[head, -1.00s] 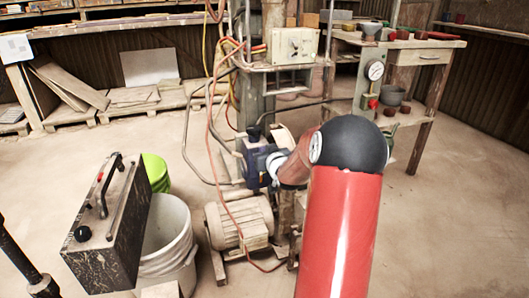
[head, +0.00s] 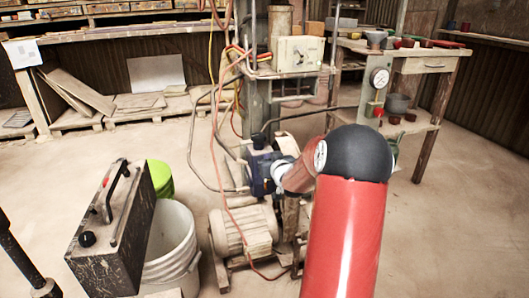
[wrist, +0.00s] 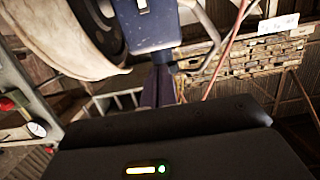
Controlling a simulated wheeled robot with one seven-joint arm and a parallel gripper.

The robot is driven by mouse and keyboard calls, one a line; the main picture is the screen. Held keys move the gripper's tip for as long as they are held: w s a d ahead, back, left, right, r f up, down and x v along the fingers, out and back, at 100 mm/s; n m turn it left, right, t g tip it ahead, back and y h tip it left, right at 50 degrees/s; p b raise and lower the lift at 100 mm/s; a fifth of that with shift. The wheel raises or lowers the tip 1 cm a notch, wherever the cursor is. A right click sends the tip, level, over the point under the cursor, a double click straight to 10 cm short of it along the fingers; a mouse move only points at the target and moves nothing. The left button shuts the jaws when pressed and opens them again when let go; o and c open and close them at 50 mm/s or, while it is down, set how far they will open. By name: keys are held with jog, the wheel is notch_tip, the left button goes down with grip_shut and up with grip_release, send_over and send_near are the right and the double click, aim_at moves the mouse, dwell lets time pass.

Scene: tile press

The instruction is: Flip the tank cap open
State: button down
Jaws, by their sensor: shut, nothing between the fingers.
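A blue tank-like housing (head: 262,172) stands above the beige motor in the middle of the head view. A dark, cap-like piece (head: 257,136) sits at its top; I cannot tell for sure whether this is the tank cap. In the wrist view the blue housing (wrist: 150,28) is close, at top centre. In the head view my red arm reaches to the housing, and my fingers cannot be made out.
A beige motor (head: 245,230) sits below the housing. An orange hose (head: 222,160) and bent metal tubes run beside it. A dark metal box (head: 113,232), a white bucket (head: 172,250) and a green bucket (head: 161,178) stand to the left.

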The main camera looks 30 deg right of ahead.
aim_at(260, 145)
jog(key=shift+r+x, duration=0.2)
jog(key=shift+x, duration=0.9)
jog(key=shift+r+x, duration=0.25)
jog(key=shift+x, duration=0.9)
jog(key=shift+r+x, duration=0.2)
jog(key=shift+x, duration=0.9)
jog(key=shift+r, duration=0.3)
